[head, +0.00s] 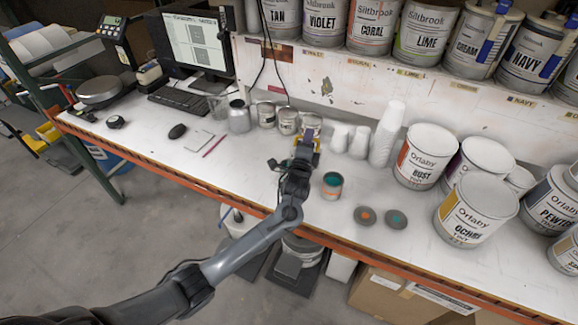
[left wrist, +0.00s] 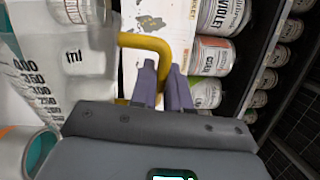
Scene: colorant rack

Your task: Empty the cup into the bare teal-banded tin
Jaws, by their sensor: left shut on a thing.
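My left gripper (head: 303,152) is shut on the yellow handle (left wrist: 155,48) of a clear measuring cup. The cup (left wrist: 75,75) fills the left of the left wrist view, with dark millilitre marks; its contents cannot be made out. In the head view the cup is mostly hidden behind my gripper. My right gripper is not in view.
Two round lids, one orange-dotted (head: 365,215) and one teal-dotted (head: 396,219), lie in front. Stacked white cups (head: 386,135) and large Orlaby pails (head: 427,158) stand right. Small cans (head: 287,120) stand behind left. The bench's front edge (head: 360,250) is near.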

